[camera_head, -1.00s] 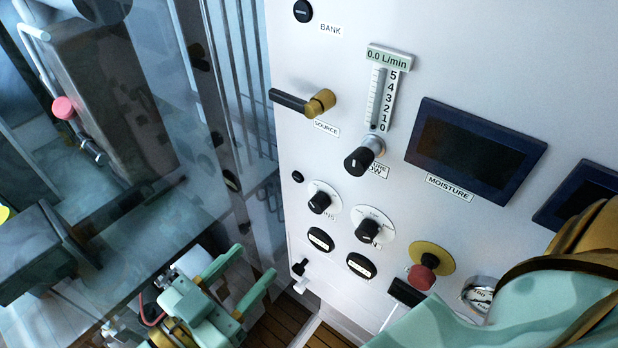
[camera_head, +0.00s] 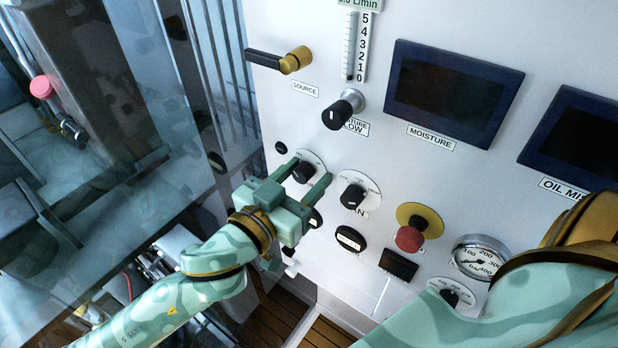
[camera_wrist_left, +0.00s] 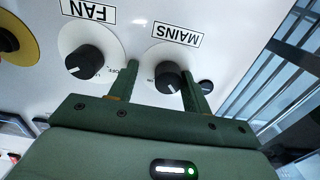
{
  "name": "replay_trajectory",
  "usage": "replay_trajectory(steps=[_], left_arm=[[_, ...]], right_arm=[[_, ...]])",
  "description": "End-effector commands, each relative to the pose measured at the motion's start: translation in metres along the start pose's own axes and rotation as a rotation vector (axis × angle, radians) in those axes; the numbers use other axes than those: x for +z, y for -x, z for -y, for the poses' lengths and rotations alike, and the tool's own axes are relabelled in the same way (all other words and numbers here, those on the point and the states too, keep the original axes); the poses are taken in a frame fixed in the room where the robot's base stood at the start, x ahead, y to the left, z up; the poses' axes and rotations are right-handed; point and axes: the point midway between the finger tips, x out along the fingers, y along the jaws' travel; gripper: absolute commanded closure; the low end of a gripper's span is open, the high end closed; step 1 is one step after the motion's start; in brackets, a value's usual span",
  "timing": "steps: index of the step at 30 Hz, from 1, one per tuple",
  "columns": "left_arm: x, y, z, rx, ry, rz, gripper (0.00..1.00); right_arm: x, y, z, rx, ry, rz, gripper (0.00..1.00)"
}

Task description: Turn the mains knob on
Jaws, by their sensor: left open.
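The mains knob (camera_head: 303,172) is a round black knob on a white disc on the white panel. In the left wrist view the mains knob (camera_wrist_left: 168,80) sits under an upside-down MAINS label (camera_wrist_left: 177,34), with a small white mark on its lower side. My left gripper (camera_head: 309,171) is open, its green fingers pointing at the panel. In the left wrist view the gripper (camera_wrist_left: 160,68) has one finger on each side of the knob; whether they touch it I cannot tell. The gripper body hides the knob's label in the head view. My right gripper is not in view.
The fan knob (camera_head: 353,195) is close beside, right of the mains knob. A red button (camera_head: 409,238) on a yellow disc and a pressure gauge (camera_head: 480,257) are further right. A flow knob (camera_head: 344,110) sticks out above. My right arm covers the lower right corner.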

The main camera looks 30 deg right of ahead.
Motion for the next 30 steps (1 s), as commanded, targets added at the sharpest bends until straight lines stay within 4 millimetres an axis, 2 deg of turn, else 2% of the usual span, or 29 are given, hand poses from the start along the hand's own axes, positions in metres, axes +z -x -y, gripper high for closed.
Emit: replay_trajectory(steps=[3, 8, 12, 20, 30], left_arm=[[0.001, 0.0, 0.003, -0.003, 0.002, 0.002, 0.5], [0.001, 0.0, 0.004, -0.003, 0.003, 0.002, 0.95], [0.001, 0.0, 0.003, -0.003, 0.002, 0.003, 0.95], [0.001, 0.0, 0.002, -0.001, -0.04, 0.004, 0.95], [0.001, 0.0, 0.001, 0.0, -0.273, 0.005, 0.95]], right_arm=[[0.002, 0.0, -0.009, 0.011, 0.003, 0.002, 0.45], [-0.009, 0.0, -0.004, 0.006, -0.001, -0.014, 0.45], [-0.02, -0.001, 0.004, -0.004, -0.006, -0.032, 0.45], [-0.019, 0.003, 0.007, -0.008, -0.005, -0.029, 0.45], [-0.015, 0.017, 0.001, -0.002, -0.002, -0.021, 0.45]])
